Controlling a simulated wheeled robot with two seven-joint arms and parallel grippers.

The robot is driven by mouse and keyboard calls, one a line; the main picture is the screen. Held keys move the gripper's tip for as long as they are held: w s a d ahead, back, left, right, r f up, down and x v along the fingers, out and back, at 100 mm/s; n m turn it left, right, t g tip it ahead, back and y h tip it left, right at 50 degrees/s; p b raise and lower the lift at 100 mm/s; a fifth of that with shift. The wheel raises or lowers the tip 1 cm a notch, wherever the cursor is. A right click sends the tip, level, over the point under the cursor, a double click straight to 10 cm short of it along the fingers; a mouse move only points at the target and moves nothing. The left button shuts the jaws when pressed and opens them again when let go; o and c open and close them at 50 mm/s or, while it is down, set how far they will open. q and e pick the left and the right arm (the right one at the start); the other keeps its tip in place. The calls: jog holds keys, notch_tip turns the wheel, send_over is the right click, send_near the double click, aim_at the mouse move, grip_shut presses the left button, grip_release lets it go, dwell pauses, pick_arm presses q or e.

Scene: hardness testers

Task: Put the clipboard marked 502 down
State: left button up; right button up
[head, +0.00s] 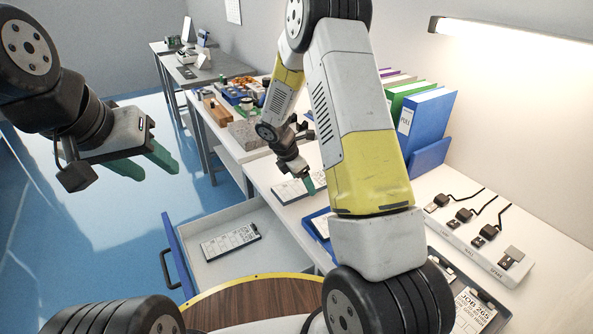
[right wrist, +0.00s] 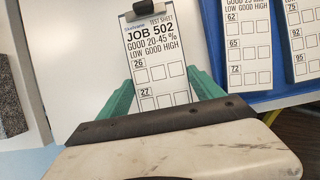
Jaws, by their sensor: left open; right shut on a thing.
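The clipboard marked JOB 502 (right wrist: 157,60) is a white test sheet with a dark clip at its top. My right gripper (right wrist: 163,84) is shut on it, with a green finger at each side edge. In the head view the clipboard (head: 288,191) is at the white bench top, by the right gripper (head: 308,184). I cannot tell whether it touches the bench. My left gripper (head: 146,163) is open and empty, above the blue floor at the left.
A blue tray (right wrist: 262,101) with other test sheets is just right of the clipboard. An open drawer (head: 200,274) holds another clipboard (head: 230,241). Blue and green binders (head: 425,115) and a labelled holder strip (head: 470,246) stand on the bench. A grey block (head: 245,134) is farther back.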

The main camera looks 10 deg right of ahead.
jog(key=w, duration=0.1)
jog(key=w+d, duration=0.1)
jog(key=w, duration=0.3)
jog(key=shift+w+d+f, duration=0.1)
jog(key=shift+d+f, duration=0.1)
jog(key=shift+d, duration=0.05)
jog(key=shift+f, duration=1.75)
jog(key=shift+f, duration=0.15)
jog(key=o, duration=1.6)
